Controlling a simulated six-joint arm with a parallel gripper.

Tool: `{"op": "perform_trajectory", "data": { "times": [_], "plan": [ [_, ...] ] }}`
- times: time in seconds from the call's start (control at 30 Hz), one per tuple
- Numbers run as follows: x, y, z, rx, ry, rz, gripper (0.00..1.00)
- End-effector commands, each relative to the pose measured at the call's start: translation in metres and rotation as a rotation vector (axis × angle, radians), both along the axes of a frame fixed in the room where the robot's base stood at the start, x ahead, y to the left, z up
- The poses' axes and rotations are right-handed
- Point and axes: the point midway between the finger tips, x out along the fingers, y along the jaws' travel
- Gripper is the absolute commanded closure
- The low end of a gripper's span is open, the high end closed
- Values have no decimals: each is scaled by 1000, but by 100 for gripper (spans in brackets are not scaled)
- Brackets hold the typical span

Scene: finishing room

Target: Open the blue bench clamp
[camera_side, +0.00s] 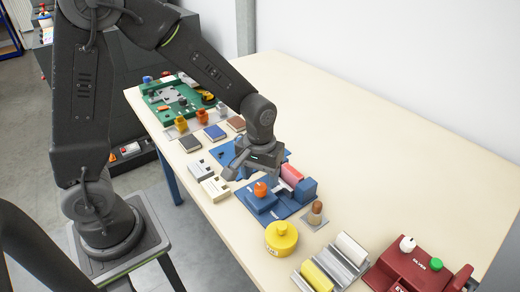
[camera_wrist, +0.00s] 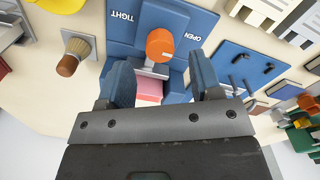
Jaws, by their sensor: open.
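The blue bench clamp (camera_side: 283,212) lies on the cream bench in the middle of the side view. In the wrist view, its blue body (camera_wrist: 200,18) carries the labels TIGHT, at left, and OPEN, at right. An orange knob (camera_wrist: 160,45) with a grey piece below it sits between the labels; the knob also shows in the side view (camera_side: 261,189). A pink block (camera_wrist: 149,90) lies below the knob; whether the clamp grips it is unclear. My gripper (camera_wrist: 163,80) is open, its blue-grey fingers either side of the block and grey piece, apart from the knob.
A brush (camera_side: 316,211) and yellow tin (camera_side: 281,240) stand close by the clamp. A maroon box (camera_side: 412,268) and grey rack are at lower right. Pale units (camera_side: 208,179), a blue pegged panel (camera_wrist: 238,65) and a green tray lie on the other side. The back bench is clear.

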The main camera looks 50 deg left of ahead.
Motion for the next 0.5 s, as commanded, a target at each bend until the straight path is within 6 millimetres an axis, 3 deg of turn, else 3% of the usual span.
{"op": "perform_trajectory", "data": {
  "times": [0.3, 0.5],
  "plan": [
    [1, 1, 71, -1, -7, 1, 41],
    [0, 1, 96, 0, -4, 1, 41]
  ]
}}
